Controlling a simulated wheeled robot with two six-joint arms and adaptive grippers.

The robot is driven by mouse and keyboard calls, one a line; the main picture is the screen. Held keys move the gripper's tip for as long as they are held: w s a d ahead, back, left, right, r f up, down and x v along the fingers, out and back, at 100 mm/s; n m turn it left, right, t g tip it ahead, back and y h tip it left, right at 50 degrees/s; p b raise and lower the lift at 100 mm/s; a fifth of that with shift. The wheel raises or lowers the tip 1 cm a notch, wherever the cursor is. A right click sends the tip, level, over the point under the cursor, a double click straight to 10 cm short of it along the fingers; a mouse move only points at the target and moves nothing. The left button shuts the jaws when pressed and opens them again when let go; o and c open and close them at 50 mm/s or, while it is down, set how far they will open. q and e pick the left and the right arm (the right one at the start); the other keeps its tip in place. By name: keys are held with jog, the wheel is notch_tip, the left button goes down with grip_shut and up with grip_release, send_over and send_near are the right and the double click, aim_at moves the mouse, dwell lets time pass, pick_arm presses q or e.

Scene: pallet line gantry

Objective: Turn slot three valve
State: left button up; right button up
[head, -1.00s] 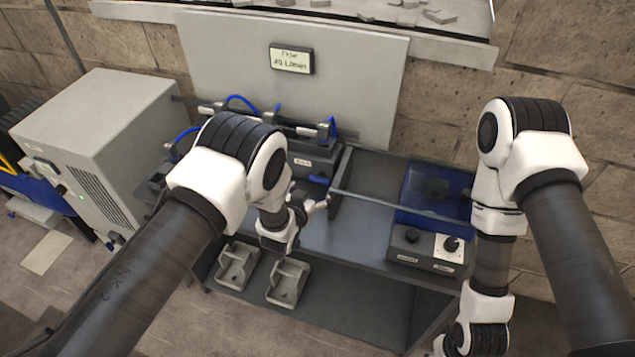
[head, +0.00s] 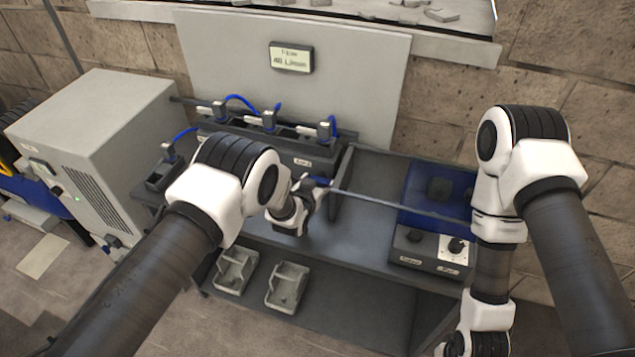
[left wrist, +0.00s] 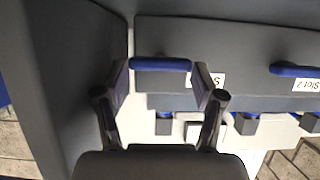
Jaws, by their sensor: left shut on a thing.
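The slot three valve has a blue handle (head: 322,181) at the right end of the dark slot rack. In the left wrist view, this blue handle (left wrist: 160,65) lies level across the picture, parallel to the panel edge. My left gripper (head: 312,186) is at the handle. In the wrist view, its two fingers (left wrist: 161,72) are on either side of the handle, shut on it. A white label below the handle is partly hidden by a finger, with only an "S" readable. Another blue handle (left wrist: 297,71) sits above a "Slot 2" label. My right gripper is out of view.
An upright divider (head: 343,185) stands just right of the handle. A thin rail (head: 400,204) runs from there to the right. A control box with knobs (head: 430,250) and a blue bin (head: 420,215) stand further right. Grey trays (head: 286,288) lie on the lower shelf.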

pick_arm(q)
jog(key=shift+w+n, duration=0.1)
jog(key=shift+n, duration=0.2)
jog(key=shift+a+f+n+h+b, duration=0.1)
jog(key=shift+a+n+h+b, duration=0.15)
jog(key=shift+n+h+b, duration=0.7)
jog(key=shift+w+a+f+n+g+h+b, duration=0.1)
jog(key=shift+n+g+h+b, duration=0.05)
jog(key=shift+n+h+b, duration=0.4)
jog(key=shift+a+f+n+g+h+b, duration=0.1)
jog(key=shift+n+g+h+b, duration=0.1)
jog(key=shift+n+b, duration=0.35)
jog(key=n+b, duration=0.1)
jog(key=n+h+b, duration=0.1)
jog(key=n, duration=0.1)
jog(key=n+h+b, duration=0.1)
jog(key=shift+w+a+f+b, duration=0.1)
jog(key=shift+a+f+b, duration=0.15)
jog(key=shift+b, duration=0.1)
jog(key=shift+n+t+h+b, duration=0.75)
jog(key=shift+n+b, duration=0.5)
jog(key=shift+n, duration=0.5)
